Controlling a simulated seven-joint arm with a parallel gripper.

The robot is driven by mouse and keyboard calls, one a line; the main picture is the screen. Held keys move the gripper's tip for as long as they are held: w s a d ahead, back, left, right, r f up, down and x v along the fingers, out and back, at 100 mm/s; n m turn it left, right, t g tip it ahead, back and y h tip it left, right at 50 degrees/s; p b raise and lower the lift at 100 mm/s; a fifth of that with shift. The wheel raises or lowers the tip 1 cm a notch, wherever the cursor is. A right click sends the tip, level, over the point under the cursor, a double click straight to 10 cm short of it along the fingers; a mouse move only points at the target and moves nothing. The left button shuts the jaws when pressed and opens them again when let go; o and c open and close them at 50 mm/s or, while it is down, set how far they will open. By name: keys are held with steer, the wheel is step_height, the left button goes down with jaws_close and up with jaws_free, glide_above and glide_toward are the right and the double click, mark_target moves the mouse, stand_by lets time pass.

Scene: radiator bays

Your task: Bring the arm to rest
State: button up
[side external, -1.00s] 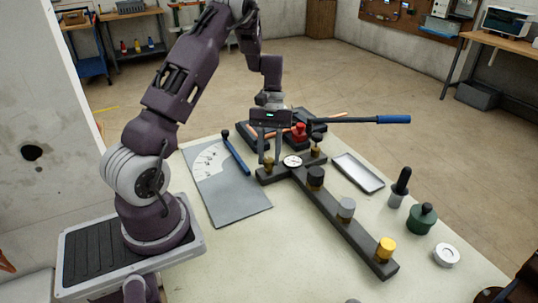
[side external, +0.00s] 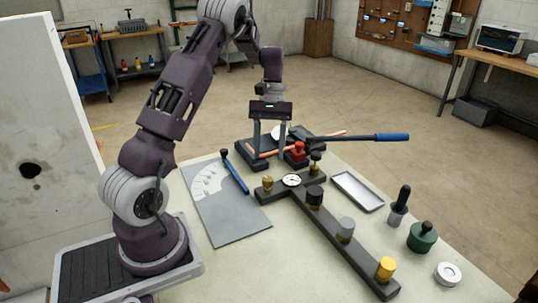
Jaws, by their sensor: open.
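My gripper (side external: 270,153) hangs fingers-down, open and empty, with its two fingers wide apart. In the picture it is just above the brass knob (side external: 267,184) at the left end of the black T-shaped bar (side external: 330,229), and apart from it. The fingers overlap the black fixture behind, which holds copper-coloured rods (side external: 332,134) and a red knob (side external: 298,151). I cannot tell how far the fingertips are from that fixture.
A grey plate (side external: 234,222) with a blue-handled lever (side external: 234,172) lies left of the bar. A metal tray (side external: 357,191), a dark green pot (side external: 421,238) and a white ring (side external: 448,274) stand right of the bar.

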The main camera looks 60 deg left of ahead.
steer(key=s+d+r+m+t+y, duration=0.2)
steer(key=s+d+r+m+t, duration=0.15)
steer(key=d+r, duration=0.9)
steer(key=s+d+r+m+t, duration=0.1)
steer(key=s+d+m+t, duration=0.1)
steer(key=s, duration=0.5)
steer(key=s+d+r+m+t+y, duration=0.1)
steer(key=s+d+m+t, duration=0.1)
steer(key=s+d+m, duration=0.3)
steer(key=s+d, duration=0.2)
steer(key=s, duration=0.1)
steer(key=shift+s+d+r+t+y, duration=0.15)
steer(key=shift+d+r+t+y, duration=0.15)
steer(key=shift+r+t, duration=0.05)
steer(key=shift+m, duration=0.25)
stand_by(0.4)
